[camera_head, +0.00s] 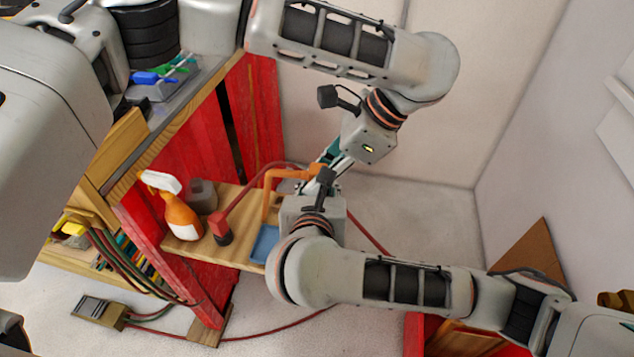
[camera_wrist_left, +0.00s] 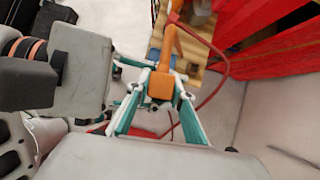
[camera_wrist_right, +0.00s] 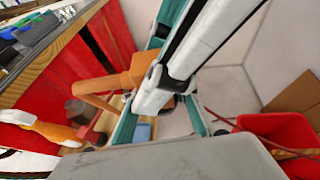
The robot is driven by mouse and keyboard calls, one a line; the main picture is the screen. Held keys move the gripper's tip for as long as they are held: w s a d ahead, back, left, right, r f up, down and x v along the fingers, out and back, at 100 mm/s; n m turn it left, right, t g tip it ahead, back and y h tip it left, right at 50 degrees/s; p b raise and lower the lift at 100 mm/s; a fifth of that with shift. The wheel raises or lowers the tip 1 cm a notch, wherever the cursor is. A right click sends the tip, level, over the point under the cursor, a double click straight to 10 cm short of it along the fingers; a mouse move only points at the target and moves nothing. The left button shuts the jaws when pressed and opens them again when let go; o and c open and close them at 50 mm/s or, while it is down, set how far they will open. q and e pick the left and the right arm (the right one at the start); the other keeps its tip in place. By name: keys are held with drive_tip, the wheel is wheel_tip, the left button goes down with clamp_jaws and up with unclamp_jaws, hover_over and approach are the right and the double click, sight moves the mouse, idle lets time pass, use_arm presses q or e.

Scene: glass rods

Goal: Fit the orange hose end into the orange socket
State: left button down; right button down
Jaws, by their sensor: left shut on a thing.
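An orange bent pipe (camera_head: 268,182) rises beside a blue tray on the wooden shelf and runs across to my grippers. In the left wrist view its thick end (camera_wrist_left: 160,86) sits between the fingertips of my left gripper (camera_wrist_left: 160,92), which is shut on it. The pipe also shows in the right wrist view (camera_wrist_right: 105,85). I cannot tell whether this thick end is the hose end or the socket. No second orange fitting shows clearly. My right gripper (camera_wrist_right: 160,105) is close below, at the left gripper's fingers. Its fingertips are partly hidden.
A red fitting on a black base (camera_head: 222,225), with a red hose, stands on the shelf (camera_head: 238,195). An orange spray bottle (camera_head: 182,218), a grey bottle (camera_head: 203,195) and a blue tray (camera_head: 265,243) are nearby. Red boards (camera_head: 205,135) rise behind. The floor (camera_head: 425,200) is open to the right.

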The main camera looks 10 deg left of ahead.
use_arm(q)
drive_tip(key=c, duration=1.7)
unclamp_jaws()
drive_tip(key=shift+d, duration=0.2)
